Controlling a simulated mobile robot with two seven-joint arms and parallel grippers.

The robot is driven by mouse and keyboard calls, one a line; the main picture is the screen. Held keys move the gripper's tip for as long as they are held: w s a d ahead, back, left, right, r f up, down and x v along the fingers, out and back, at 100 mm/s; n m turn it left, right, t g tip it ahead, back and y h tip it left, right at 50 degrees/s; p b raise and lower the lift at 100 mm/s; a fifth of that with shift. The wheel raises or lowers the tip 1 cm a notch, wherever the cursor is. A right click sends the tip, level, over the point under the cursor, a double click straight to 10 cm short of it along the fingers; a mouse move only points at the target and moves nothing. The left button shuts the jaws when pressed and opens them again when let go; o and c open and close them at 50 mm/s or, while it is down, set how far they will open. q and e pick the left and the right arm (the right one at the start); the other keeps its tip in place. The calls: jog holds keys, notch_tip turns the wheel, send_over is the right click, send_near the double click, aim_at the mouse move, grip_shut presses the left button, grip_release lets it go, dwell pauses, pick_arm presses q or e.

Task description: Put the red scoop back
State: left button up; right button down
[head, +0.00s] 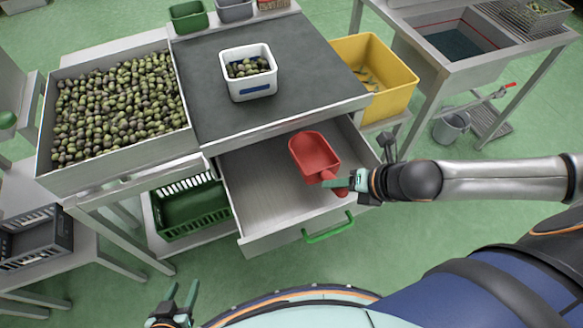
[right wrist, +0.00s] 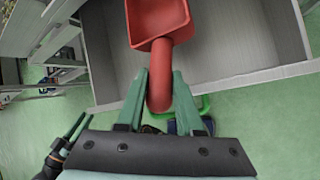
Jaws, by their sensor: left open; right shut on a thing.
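The red scoop (head: 314,152) is over the right part of an open drawer (head: 262,196) with a green handle (head: 328,228). My right gripper (head: 338,184) is shut on the scoop's handle, near the drawer's right side. In the right wrist view the scoop (right wrist: 158,20) points away from my fingers, with its handle between them (right wrist: 159,90). I cannot tell whether the scoop touches the drawer floor. My left gripper (head: 180,298) is open and empty at the bottom left, away from the drawer.
A white tub of olives (head: 250,88) stands on the dark worktop (head: 300,62) above the drawer. A large tray of olives (head: 60,170) is at left. A yellow bin (head: 392,92) stands at right, and a green crate (head: 190,215) below. The drawer's left part is clear.

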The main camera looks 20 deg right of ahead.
aim_at(304, 173)
jog(key=w+a+f, duration=0.1)
jog(key=w, duration=0.1)
jog(key=w+a+f, duration=0.2)
jog(key=w, duration=0.1)
jog(key=w+a+f, duration=0.1)
jog(key=w, duration=0.2)
jog(key=shift+w+a+f+b, duration=0.1)
jog(key=shift+a+f+b, duration=0.2)
jog(key=shift+a+b, duration=0.1)
jog(key=w+f, duration=0.1)
jog(key=w+a+f, duration=0.1)
jog(key=shift+w+a, duration=0.2)
jog(key=shift+w, duration=0.1)
jog(key=shift+w+a+f+b, duration=0.2)
jog(key=shift+w+f+b, duration=0.1)
pick_arm(q)
jog(key=shift+w+d+f, duration=0.2)
jog(key=shift+w+d, duration=0.15)
jog(key=shift+d, duration=0.2)
pick_arm(e)
jog(key=c, duration=1)
grip_release()
jog(key=shift+f, duration=0.2)
jog(key=o, duration=0.4)
pick_arm(q)
jog(key=shift+s+a+f, duration=0.1)
jog(key=shift+a+f, duration=0.05)
jog(key=shift+f, duration=0.05)
pick_arm(e)
jog(key=shift+o, duration=0.2)
